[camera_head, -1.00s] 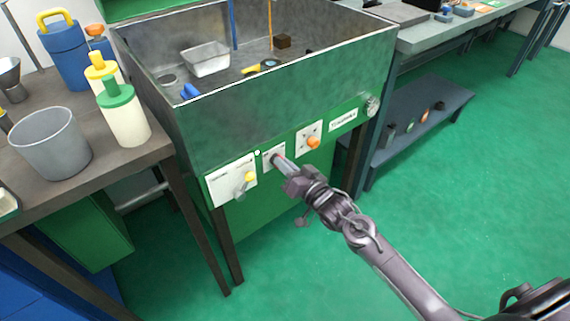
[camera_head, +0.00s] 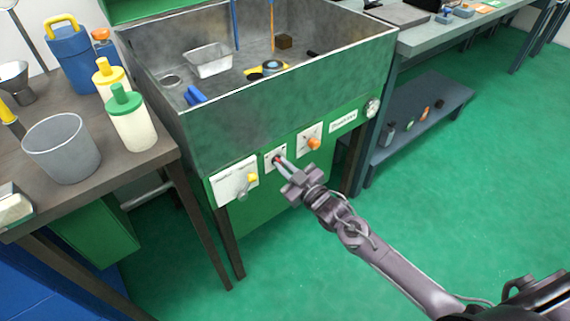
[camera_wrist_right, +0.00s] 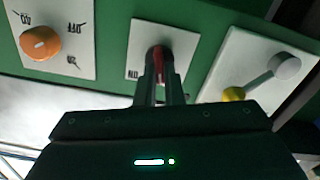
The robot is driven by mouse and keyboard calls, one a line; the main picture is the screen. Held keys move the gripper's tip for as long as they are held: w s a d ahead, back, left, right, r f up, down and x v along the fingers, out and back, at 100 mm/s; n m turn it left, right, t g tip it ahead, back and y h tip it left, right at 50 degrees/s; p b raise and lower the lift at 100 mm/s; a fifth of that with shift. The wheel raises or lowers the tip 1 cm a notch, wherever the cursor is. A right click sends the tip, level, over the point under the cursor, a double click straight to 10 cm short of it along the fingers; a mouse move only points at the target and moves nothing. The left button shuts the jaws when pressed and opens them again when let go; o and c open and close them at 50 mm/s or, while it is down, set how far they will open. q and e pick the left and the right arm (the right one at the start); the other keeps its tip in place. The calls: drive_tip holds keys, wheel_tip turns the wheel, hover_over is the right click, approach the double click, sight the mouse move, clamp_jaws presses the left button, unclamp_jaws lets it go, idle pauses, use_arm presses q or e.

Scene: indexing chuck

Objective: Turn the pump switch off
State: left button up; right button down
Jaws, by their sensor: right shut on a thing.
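A small white switch plate (camera_head: 268,155) is on the green front of the metal sink. A red switch (camera_wrist_right: 158,66) stands out from it, partly hidden between my fingers. In the right wrist view an ON label shows near one edge of this plate. My right gripper (camera_head: 282,164) reaches the plate from the lower right and is shut on the red switch. In the right wrist view its two dark fingers (camera_wrist_right: 160,83) are on either side of the switch. My left gripper is in neither view.
An orange knob (camera_head: 314,143) on another plate is right of the switch, and a panel with a yellow-tipped lever (camera_head: 252,179) is left. A round gauge (camera_head: 373,108) is farther right. A side table (camera_head: 100,190) with a grey bucket (camera_head: 62,150) stands left.

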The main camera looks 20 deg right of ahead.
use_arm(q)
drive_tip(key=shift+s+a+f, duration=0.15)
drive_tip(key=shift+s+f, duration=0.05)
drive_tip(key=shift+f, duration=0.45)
use_arm(e)
drive_tip(key=shift+n, duration=1.1)
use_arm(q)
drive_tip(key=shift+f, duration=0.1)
use_arm(e)
drive_tip(key=c, duration=1.5)
unclamp_jaws()
drive_tip(key=shift+c, duration=0.2)
